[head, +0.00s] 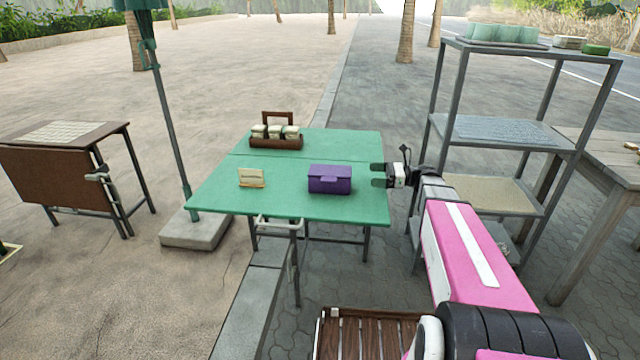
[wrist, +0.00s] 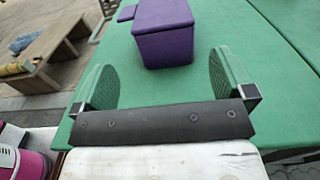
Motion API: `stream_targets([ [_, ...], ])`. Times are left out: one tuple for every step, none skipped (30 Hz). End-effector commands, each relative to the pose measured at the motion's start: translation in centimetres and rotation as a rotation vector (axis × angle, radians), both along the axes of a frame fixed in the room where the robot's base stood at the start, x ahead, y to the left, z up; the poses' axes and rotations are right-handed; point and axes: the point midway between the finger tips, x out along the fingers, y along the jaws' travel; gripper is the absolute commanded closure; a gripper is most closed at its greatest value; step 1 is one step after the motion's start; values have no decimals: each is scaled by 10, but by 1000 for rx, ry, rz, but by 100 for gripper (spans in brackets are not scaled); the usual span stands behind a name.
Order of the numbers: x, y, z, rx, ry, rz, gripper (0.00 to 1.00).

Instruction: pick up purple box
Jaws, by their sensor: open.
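The purple box (head: 330,180) stands upright on the green folding table (head: 224,196), right of the table's middle. It has a lid and a small front tab. My gripper (head: 377,175) is at the table's right edge, to the right of the box and apart from it, pointing left at it. In the wrist view the box (wrist: 163,32) lies ahead, beyond the two green fingers of my gripper (wrist: 162,85). The fingers are wide open with nothing between them.
A small cream card stand (head: 251,178) is left of the box. A brown wooden caddy with jars (head: 276,141) stands at the table's back. A metal shelf rack (head: 451,90) rises close right of my arm.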

Motion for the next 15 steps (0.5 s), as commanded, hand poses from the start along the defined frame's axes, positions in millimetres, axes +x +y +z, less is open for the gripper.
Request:
stream_targets([
  [1,2,1,5,3,0,0],
  [1,4,1,7,4,1,0],
  [0,7,1,8,5,2,0],
  [0,10,1,8,5,2,0],
  [0,14,1,7,5,2,0],
  [1,19,1,7,5,1,0],
  [0,24,1,7,5,1,0],
  [0,29,1,7,5,2,0],
  [0,35,1,7,4,3,0],
  [1,39,1,7,4,2,0],
  [1,43,1,6,4,1,0],
  [1,48,1,6,4,1,0],
  [1,51,1,6,4,2,0],
  [1,53,1,6,4,2,0],
  [1,55,1,6,4,1,0],
])
